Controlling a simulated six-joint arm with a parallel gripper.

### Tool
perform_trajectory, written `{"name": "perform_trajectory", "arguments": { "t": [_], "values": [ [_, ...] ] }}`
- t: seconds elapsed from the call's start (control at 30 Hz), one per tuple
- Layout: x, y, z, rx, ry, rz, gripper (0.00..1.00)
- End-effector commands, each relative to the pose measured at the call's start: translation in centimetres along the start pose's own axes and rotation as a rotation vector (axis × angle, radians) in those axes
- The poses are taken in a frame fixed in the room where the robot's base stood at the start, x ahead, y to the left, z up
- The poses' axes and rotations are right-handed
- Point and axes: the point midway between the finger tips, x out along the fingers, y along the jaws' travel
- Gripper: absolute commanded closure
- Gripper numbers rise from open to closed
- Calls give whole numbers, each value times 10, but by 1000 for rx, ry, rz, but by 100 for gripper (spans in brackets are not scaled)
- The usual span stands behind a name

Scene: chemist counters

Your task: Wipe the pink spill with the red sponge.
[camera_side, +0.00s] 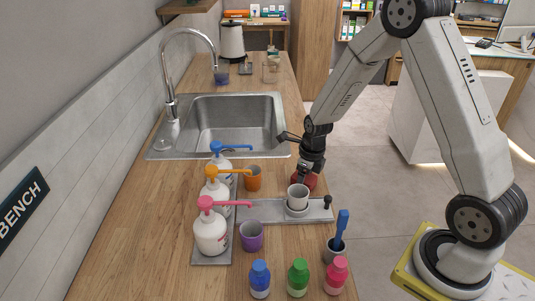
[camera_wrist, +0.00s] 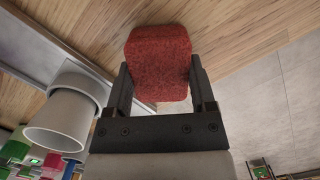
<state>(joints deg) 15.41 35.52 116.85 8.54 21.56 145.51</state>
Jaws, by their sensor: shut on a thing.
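My gripper (camera_side: 308,171) is shut on the red sponge (camera_side: 305,183), at the right edge of the wooden counter, just behind a white cup. In the wrist view the red sponge (camera_wrist: 159,62) sits squarely between the two fingers of my gripper (camera_wrist: 161,86), with wood behind it. I cannot tell whether the sponge touches the counter. No pink spill can be made out in either view.
The white cup (camera_side: 298,193) on a metal stand (camera_side: 270,212) is close to my gripper. Pump bottles (camera_side: 211,235), an orange cup (camera_side: 253,178) and a purple cup (camera_side: 251,237) stand left. A sink (camera_side: 238,122) lies behind. Small capped bottles (camera_side: 298,279) stand in front.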

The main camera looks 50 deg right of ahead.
Motion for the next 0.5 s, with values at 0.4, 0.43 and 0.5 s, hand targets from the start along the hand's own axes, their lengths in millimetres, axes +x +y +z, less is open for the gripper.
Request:
{"name": "perform_trajectory", "arguments": {
  "t": [0.4,0.43,0.5],
  "values": [
    [5,22,32,-2,2,1,84],
    [7,24,34,-2,3,2,84],
    [5,27,40,-2,1,1,84]
  ]
}}
